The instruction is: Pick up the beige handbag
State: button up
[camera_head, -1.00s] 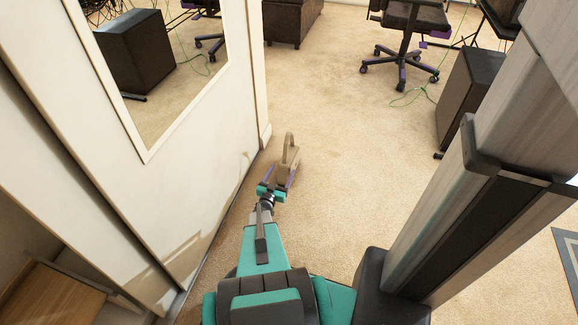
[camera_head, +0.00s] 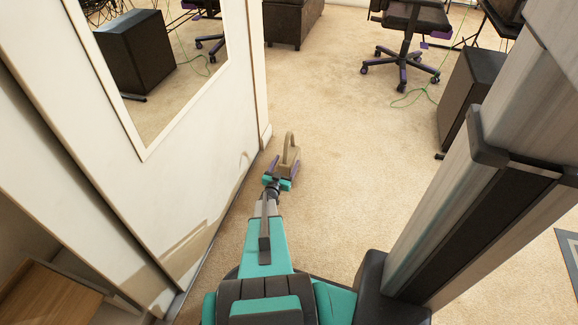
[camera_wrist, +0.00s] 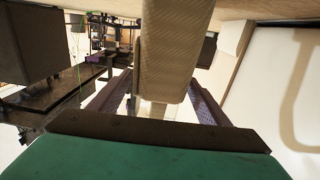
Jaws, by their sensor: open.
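The beige handbag (camera_head: 288,157) stands upright on the carpet near the end of the white wall, its looped handle on top. My gripper (camera_head: 283,168) is open, low over the floor, with its purple fingers on either side of the bag's near part. In the wrist view the handbag's textured beige side (camera_wrist: 172,55) fills the space between the two spread fingers of my gripper (camera_wrist: 162,88). Gaps seem to show between fingers and bag, but I cannot tell whether either finger touches it.
A black computer case (camera_head: 470,95) and an office chair (camera_head: 402,60) stand to the right and back. A dark cabinet (camera_head: 290,18) is at the back. The carpet (camera_head: 350,150) between is clear.

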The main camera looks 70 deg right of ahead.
aim_at(289, 154)
jog(key=shift+w+d+r+b, duration=0.15)
jog(key=shift+d+b, duration=0.8)
jog(key=shift+d, duration=1.45)
grip_shut()
jog(key=shift+r, duration=0.1)
